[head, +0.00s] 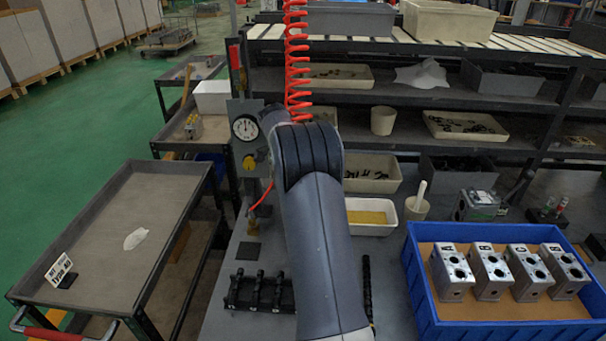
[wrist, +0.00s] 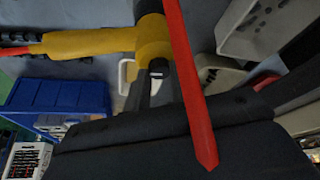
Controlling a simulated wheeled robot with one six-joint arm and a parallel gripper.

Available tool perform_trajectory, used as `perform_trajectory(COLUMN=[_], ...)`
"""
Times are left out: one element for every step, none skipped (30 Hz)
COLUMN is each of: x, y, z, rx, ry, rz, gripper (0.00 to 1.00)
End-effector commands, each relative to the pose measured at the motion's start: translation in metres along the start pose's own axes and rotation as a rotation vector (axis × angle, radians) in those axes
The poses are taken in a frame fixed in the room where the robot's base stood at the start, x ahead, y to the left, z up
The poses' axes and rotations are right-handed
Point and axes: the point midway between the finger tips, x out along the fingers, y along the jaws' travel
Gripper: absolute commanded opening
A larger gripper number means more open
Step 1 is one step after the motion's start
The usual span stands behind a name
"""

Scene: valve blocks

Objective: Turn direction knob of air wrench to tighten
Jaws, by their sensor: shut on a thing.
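I cannot tell exactly which part of the wrench is between the fingertips. A red bar-like strip passes in front and hides part of the wrench and fingers. In the head view my arm hides the gripper and wrench.
A blue crate (head: 420,290) with valve blocks (head: 490,272) stands on the bench at right. A gauge panel (head: 246,130) and red coiled hose (head: 297,70) are near my arm. A black rack (head: 260,293) lies left of it. The tray cart (head: 180,190) at left is mostly empty.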

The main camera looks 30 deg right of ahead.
Motion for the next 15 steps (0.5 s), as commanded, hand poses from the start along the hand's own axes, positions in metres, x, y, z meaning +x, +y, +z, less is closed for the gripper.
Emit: perform_trajectory(x=[0.0001,0.0001,0.0001,0.0001,0.0002,0.0002,0.0002,0.0002,0.0002,0.0002,0.0002,0.0002,0.0002,0.0002,0.0002], y=[-0.0002,-0.0002,-0.0002,-0.0002,-0.0002,-0.0001,-0.0001,-0.0001,-0.0001,-0.0001,-0.0001,-0.0001,0.0,0.0,0.0], z=[0.0006,0.0006,0.0006,0.0006,0.0006,0.0006,0.0006,0.0006,0.0006,0.0005,0.0005,0.0004,0.0004,0.0003,0.0003], rx=[-0.001,-0.001,-0.001,-0.001,-0.001,-0.001,-0.001,-0.001,-0.002,-0.002,-0.002,-0.002,-0.002,-0.002,-0.002], ry=[-0.001,-0.001,-0.001,-0.001,-0.001,-0.001,-0.001,-0.001,-0.001,-0.001,-0.001,-0.001,-0.001,-0.001,-0.001], rz=[0.0,0.0,0.0,0.0,0.0,0.0,-0.001,-0.001,-0.001,-0.001,-0.001,-0.001,0.0,0.0,0.0], gripper=[0.0,0.0,0.0,0.0,0.0,0.0,0.25,0.28,0.31,0.33,0.36,0.39,0.41,0.44,0.45])
